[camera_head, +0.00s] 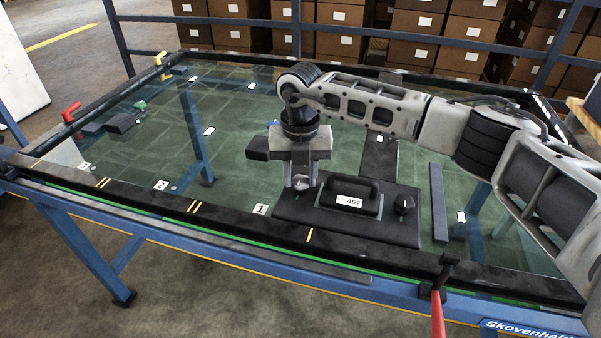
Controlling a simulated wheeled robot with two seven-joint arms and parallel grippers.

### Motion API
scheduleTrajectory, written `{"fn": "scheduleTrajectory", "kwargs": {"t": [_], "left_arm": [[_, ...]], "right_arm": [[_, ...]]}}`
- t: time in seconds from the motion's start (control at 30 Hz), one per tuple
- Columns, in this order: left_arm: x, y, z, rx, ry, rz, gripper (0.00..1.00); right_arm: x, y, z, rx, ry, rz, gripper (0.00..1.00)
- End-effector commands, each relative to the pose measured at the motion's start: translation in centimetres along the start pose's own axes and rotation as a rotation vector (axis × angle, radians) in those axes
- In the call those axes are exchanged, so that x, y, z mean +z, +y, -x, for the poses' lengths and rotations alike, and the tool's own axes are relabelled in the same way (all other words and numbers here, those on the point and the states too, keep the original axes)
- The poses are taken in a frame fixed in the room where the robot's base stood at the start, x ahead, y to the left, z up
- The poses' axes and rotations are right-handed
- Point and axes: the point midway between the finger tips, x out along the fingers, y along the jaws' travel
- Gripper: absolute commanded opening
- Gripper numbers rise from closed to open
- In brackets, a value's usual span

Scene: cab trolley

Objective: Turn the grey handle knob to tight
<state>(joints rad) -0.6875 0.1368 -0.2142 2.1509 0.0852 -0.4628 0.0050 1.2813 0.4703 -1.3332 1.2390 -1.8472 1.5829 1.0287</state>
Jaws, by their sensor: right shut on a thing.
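A black suction-type handle plate (345,222) lies on the glass panel, with a raised black handle bar (358,187) and a white "467" label in its middle. My right gripper (301,178) comes down from above over the plate's left end. Its fingers are shut on a small grey knob (300,184), which is mostly hidden between them, so its turn position cannot be read. A dark knob (404,204) with a light mark stands at the plate's right end, untouched. My left gripper is not in view.
The glass panel (230,150) lies in a blue trolley with black padded rails (150,209). A red clamp handle (438,312) is at the front right, another red one (70,110) at the left. Stacked cartons (400,50) stand behind. The glass left of my gripper is mostly clear.

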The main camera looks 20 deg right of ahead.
Motion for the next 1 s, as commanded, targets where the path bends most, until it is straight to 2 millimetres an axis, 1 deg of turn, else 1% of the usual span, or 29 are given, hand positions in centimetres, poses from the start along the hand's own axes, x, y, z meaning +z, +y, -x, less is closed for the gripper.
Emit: {"fn": "scheduleTrajectory", "kwargs": {"t": [0.3,0.33,0.37,0.4,0.67,0.77,0.87,0.97,1.0], "left_arm": [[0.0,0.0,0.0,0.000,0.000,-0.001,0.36],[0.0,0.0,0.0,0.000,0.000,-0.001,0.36],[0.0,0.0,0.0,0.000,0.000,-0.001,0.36],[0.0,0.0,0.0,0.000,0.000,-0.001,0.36],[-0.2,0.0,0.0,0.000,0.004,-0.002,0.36],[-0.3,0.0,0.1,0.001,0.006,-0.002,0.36],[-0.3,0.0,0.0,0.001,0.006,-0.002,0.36],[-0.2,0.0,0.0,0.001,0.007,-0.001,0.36],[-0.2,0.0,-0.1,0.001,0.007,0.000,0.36]], "right_arm": [[0.2,0.0,0.2,0.002,-0.004,-0.008,0.11],[0.2,0.0,0.2,0.002,-0.004,-0.008,0.37],[0.2,0.0,0.2,0.002,-0.005,-0.008,0.45],[0.1,0.0,0.2,0.002,-0.004,-0.007,0.56],[0.1,0.0,0.1,0.001,-0.002,-0.004,0.56],[0.1,0.0,0.5,0.002,-0.002,-0.003,0.56],[0.1,0.1,1.6,0.003,-0.004,-0.004,0.56],[0.1,0.0,3.5,0.003,-0.006,-0.004,0.56],[0.1,0.1,4.4,0.004,-0.006,-0.004,0.56]]}}
